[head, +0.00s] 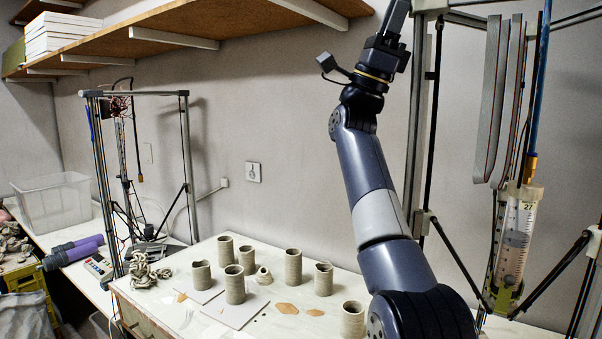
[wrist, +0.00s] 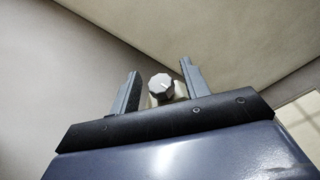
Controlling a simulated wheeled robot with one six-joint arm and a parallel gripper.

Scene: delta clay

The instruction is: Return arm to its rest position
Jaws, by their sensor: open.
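My arm rises from the lower right of the head view, and my gripper (head: 396,14) is raised high, its tip cut off by the top edge. In the wrist view my gripper (wrist: 160,68) shows two dark fingers standing well apart, so it is open. A grey ridged knob (wrist: 161,86) shows between the fingers, with a gap to each. I cannot tell how far beyond them it is or what it belongs to. The wrist view otherwise faces plain wall and ceiling surfaces.
Several clay cylinders (head: 293,267) stand on the white table (head: 274,322) below, left of my arm. A wooden shelf (head: 187,32) hangs at upper left, close to my gripper in the picture. Printer frames stand at left (head: 187,150) and right (head: 417,130).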

